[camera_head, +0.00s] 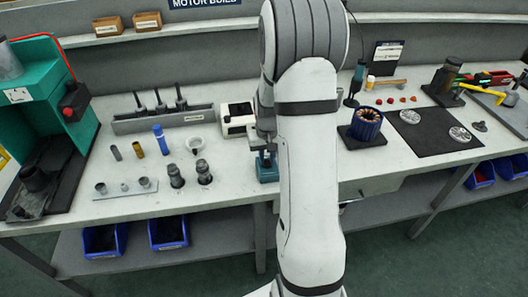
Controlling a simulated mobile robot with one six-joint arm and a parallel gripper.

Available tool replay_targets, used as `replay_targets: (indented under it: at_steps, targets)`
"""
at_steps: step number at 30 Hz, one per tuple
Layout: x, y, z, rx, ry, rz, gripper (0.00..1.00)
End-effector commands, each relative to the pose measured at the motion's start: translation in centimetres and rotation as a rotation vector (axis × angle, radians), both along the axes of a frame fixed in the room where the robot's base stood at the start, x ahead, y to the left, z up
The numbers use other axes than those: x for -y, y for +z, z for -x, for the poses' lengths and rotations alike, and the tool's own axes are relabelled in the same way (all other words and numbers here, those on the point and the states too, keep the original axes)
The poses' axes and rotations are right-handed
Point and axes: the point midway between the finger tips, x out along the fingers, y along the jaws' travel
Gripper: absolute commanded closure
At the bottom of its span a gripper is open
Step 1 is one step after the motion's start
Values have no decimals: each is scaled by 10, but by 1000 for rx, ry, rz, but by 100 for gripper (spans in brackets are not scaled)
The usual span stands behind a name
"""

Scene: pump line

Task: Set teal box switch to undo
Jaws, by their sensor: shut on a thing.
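A small teal box (267,170) stands at the front edge of the bench, just left of my arm. My gripper (265,150) points down over the top of the box, and its fingers are closed there on the box's switch. The switch itself is mostly hidden by the fingers and too small to make out, so its setting cannot be read. My white arm covers the area right of the box.
A white device with a dark panel (238,120) stands close behind and left. Dark fittings (204,171) stand farther left. A blue-ringed motor part (366,123) sits right of my arm. A large teal press (38,95) stands at the far left.

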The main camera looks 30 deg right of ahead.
Motion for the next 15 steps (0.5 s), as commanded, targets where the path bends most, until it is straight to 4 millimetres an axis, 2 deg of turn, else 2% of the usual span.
replay_targets:
  at_steps: [12, 13, 15]
  targets:
    - [0, 2, -3, -19, 0, -6, 100]
    - [0, 2, -3, -18, 0, -6, 78]
    - [0, 2, -3, -19, 0, -6, 72]
